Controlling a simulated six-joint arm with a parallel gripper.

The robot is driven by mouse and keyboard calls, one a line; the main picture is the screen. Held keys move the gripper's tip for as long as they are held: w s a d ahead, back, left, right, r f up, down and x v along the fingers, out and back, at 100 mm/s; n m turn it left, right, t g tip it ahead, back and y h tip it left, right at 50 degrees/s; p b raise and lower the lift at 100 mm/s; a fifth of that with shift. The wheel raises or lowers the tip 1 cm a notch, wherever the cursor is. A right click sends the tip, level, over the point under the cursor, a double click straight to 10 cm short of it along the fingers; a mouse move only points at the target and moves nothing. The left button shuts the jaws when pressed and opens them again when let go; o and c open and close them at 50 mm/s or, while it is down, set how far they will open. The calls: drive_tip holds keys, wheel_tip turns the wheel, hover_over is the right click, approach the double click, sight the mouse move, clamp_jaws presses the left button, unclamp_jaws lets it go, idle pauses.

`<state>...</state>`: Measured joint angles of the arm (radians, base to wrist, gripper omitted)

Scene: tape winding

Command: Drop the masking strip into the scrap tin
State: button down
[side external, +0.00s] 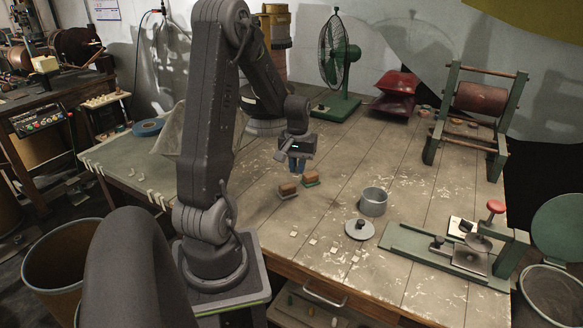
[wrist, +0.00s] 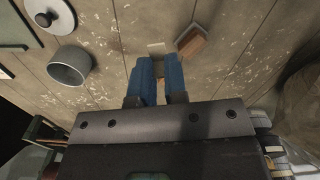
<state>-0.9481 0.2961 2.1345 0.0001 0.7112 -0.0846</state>
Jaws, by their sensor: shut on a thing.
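My gripper (wrist: 157,78) has two blue fingers close together, shut on a small pale strip (wrist: 157,48), likely the masking strip, which shows at their tips in the wrist view. In the side view my gripper (side external: 297,164) hangs above the table, behind two small brown blocks, and the strip cannot be made out there. The open grey tin (side external: 373,203), likely the scrap tin, stands upright on the table to the right of my gripper. It also shows at the left of the wrist view (wrist: 70,66). Its inside is only partly visible.
Two brown blocks (side external: 287,190) (side external: 311,179) sit near my gripper. A round knobbed lid (side external: 360,229) lies in front of the tin. Several pale pieces (side external: 312,241) lie near the front edge. A green clamp fixture (side external: 450,250) stands at right. Table between blocks and tin is clear.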

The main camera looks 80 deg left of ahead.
drive_tip(key=w+d+f+m, duration=0.2)
drive_tip(key=w+d+m, duration=0.15)
drive_tip(key=w, duration=0.85)
drive_tip(key=w+d+f+m, duration=0.1)
drive_tip(key=w+d+m, duration=0.3)
drive_tip(key=w, duration=0.8)
drive_tip(key=shift+m, duration=0.35)
drive_tip(key=shift+a+f, duration=0.2)
drive_tip(key=shift+f, duration=1.15)
drive_tip(key=shift+a+f, duration=0.15)
drive_tip(key=shift+f, duration=1.2)
drive_tip(key=c, duration=1.1)
unclamp_jaws()
wheel_tip(320, 180, up, 14)
drive_tip(key=shift+f, duration=0.1)
drive_tip(key=shift+d, duration=0.1)
